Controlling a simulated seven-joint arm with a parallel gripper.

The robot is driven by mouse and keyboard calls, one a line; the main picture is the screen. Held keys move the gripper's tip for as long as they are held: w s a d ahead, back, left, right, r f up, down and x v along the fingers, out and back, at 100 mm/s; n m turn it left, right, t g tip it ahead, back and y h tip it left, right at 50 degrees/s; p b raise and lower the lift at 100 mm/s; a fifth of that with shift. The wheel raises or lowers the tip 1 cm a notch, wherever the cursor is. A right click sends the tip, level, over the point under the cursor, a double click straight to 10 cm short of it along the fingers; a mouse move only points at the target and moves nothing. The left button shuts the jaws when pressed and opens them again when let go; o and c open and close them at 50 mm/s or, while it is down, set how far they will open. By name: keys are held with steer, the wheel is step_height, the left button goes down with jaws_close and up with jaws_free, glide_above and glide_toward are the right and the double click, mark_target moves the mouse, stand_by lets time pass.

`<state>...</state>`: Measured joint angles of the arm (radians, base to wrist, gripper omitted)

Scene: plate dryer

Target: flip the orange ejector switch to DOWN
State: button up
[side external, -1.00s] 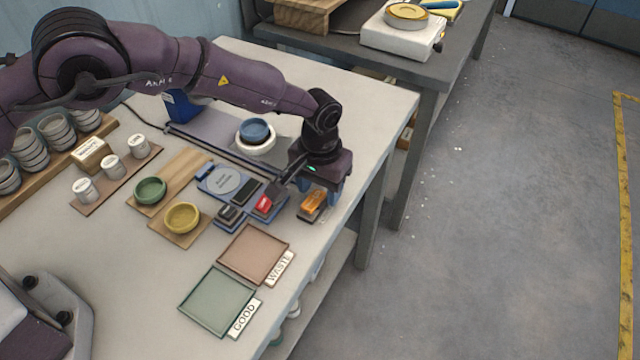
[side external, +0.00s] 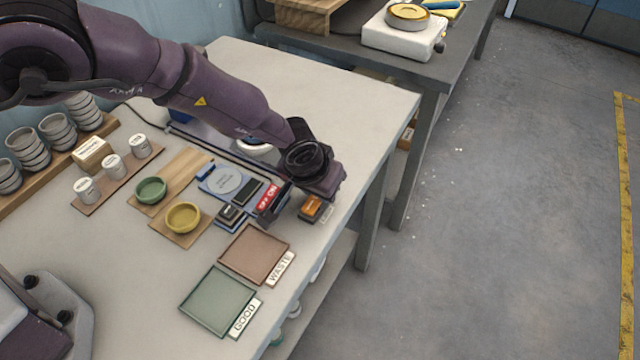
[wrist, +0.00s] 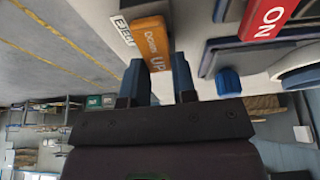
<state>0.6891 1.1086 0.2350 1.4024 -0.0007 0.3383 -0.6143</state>
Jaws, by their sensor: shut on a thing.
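The orange ejector switch (side external: 312,206) sits on its base near the right edge of the table. In the wrist view the orange switch (wrist: 152,42) carries the words Down and UP, with an EJECT label (wrist: 123,30) beside it. My gripper (wrist: 160,68) has its two blue fingers on either side of the UP end, shut on the switch. In the side external view my wrist stands over the switch and hides the fingertips. Which way the switch is tilted is hard to tell.
A red ON/OFF switch (side external: 268,198) stands close to the left of the orange one. Black switches, a yellow bowl (side external: 183,217), a brown WASTE tray (side external: 253,253) and a green GOOD tray (side external: 217,301) lie further left and in front. The table edge is close on the right.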

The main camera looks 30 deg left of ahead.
steer(key=shift+s+t, duration=0.1)
steer(key=shift+t, duration=0.3)
steer(key=o, duration=0.9)
steer(key=shift+r, duration=0.15)
steer(key=v, duration=1.2)
steer(key=shift+s+r, duration=0.2)
steer(key=shift+r, duration=0.15)
